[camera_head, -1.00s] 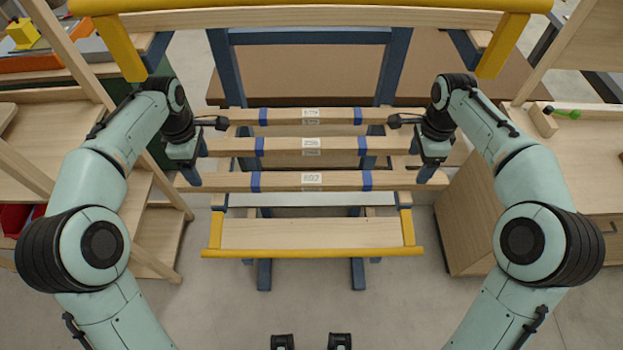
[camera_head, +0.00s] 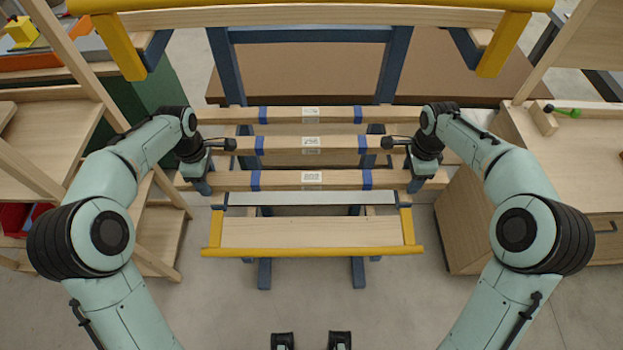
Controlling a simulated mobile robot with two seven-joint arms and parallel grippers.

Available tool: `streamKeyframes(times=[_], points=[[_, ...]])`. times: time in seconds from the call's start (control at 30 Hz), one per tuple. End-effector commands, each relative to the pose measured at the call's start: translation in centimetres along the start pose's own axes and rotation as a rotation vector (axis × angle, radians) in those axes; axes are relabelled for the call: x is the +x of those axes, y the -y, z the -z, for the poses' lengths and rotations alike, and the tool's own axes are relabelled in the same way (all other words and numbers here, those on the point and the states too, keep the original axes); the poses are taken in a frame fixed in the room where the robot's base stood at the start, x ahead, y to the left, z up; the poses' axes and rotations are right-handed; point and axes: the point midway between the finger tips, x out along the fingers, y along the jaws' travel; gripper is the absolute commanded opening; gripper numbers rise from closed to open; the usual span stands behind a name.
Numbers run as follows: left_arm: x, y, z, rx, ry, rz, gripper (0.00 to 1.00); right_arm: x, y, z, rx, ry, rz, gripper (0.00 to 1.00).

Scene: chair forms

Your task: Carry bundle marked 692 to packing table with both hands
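Three long wooden bundles with blue bands and white labels lie across a blue rack. No packing table is clearly identifiable.
A wooden shelf with a yellow front bar (camera_head: 312,251) stands just before the bundles. A yellow-edged frame (camera_head: 310,17) crosses the top of the view. Wooden shelving (camera_head: 45,150) is at left. A wooden counter (camera_head: 570,165) with a green-handled tool (camera_head: 568,112) is at right.

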Motion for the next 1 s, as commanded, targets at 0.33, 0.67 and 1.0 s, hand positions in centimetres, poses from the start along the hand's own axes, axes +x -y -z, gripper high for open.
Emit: streamKeyframes(times=[0.33, 0.67, 1.0], points=[[0.0, 0.0, 0.0, 0.000, 0.000, 0.000, 0.00, 0.0, 0.0, 0.0, 0.000, 0.000, 0.000, 0.00], [-1.7, -0.6, 0.0, 0.000, 0.000, -0.012, 0.00, -1.7, 0.6, 0.0, 0.000, 0.000, 0.012, 0.00], [-7.4, -3.0, 0.0, 0.000, 0.000, -0.056, 0.00, -7.4, 3.0, 0.0, 0.000, 0.000, 0.056, 0.00]])
